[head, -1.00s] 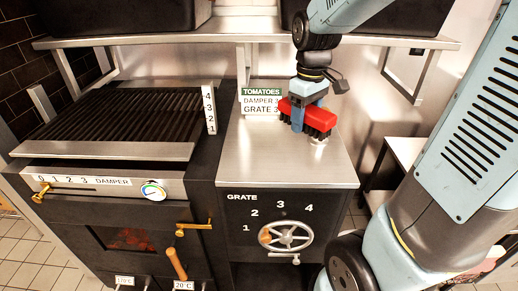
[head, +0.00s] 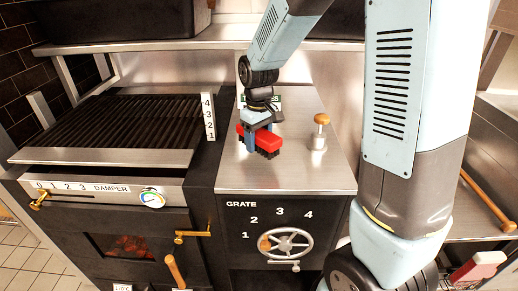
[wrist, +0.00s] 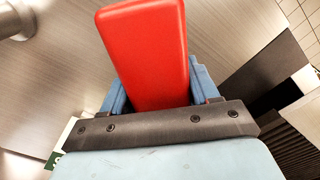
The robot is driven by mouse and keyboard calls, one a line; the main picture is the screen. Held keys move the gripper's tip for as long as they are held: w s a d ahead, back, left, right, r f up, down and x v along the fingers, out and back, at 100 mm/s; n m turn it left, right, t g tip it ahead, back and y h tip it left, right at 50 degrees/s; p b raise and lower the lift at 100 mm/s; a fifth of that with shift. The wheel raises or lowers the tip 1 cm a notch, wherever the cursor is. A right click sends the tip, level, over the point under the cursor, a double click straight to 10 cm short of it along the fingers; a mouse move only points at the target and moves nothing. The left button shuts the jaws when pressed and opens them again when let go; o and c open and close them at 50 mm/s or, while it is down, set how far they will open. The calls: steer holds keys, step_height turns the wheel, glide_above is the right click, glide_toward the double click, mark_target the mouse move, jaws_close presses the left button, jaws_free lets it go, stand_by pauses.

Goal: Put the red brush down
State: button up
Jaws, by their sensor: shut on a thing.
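The red brush (head: 270,139) has a red block body and dark bristles pointing down. My gripper (head: 250,139) is shut on it, with blue fingers on either side of the body. The brush is low over the left part of the steel counter (head: 300,170) beside the grill; I cannot tell whether its bristles touch the surface. In the wrist view the red body (wrist: 147,50) fills the middle, between the blue fingers (wrist: 158,90), and its bristles are hidden beneath it.
A metal piece with an orange knob (head: 321,119) stands on the counter to the right of the brush. The grill (head: 120,125) and its number plate (head: 208,116) are at the left. A sign behind is mostly hidden by my arm. The counter's front right is clear.

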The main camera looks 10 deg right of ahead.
mark_target(256, 158)
steer(key=shift+w+a+f, duration=0.2)
steer(key=shift+a+f, duration=0.05)
steer(key=shift+f, duration=1.65)
steer(key=shift+f, duration=0.15)
steer(key=o, duration=1.1)
steer(key=shift+f, duration=0.1)
steer(key=shift+s, duration=0.1)
steer(key=shift+a, duration=0.1)
